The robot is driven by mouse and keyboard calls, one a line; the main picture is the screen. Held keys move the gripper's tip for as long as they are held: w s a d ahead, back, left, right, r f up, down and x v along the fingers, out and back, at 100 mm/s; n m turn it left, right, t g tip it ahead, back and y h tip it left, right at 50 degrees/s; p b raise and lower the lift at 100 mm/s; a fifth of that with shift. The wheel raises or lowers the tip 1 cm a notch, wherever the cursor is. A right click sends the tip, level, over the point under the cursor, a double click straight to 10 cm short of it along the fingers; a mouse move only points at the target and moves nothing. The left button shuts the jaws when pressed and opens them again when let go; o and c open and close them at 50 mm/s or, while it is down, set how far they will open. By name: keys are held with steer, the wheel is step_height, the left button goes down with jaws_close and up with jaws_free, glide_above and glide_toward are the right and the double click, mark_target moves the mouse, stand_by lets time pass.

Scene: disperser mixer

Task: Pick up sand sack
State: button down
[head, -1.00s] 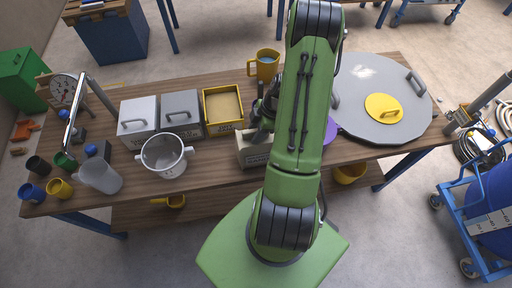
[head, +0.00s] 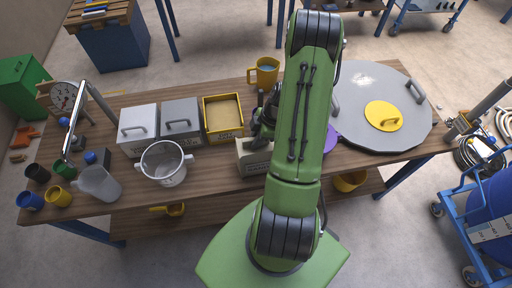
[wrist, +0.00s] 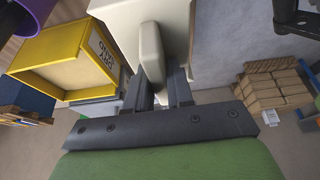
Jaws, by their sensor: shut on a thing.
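The sand sack is a cream, block-like body with dark print (head: 254,158), in the head view near the front middle of the table, left of my arm. It also fills the top middle of the wrist view (wrist: 128,22). My gripper (wrist: 164,80) is shut on the upright cream ridge of the sack, with a dark finger on each side. In the head view my arm hides the right part of the sack and most of the gripper. I cannot tell whether the sack touches the table.
A yellow open box (head: 223,118) stands just left of the sack, with grey (head: 180,123) and white (head: 138,130) boxes beyond. A white pot (head: 164,164) is at front left, a yellow jug (head: 265,72) behind. A large grey lid (head: 356,85) lies right.

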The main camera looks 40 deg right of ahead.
step_height(320, 180, up, 10)
steer(key=shift+w+r, duration=0.1)
steer(key=shift+r, duration=0.05)
stand_by(0.5)
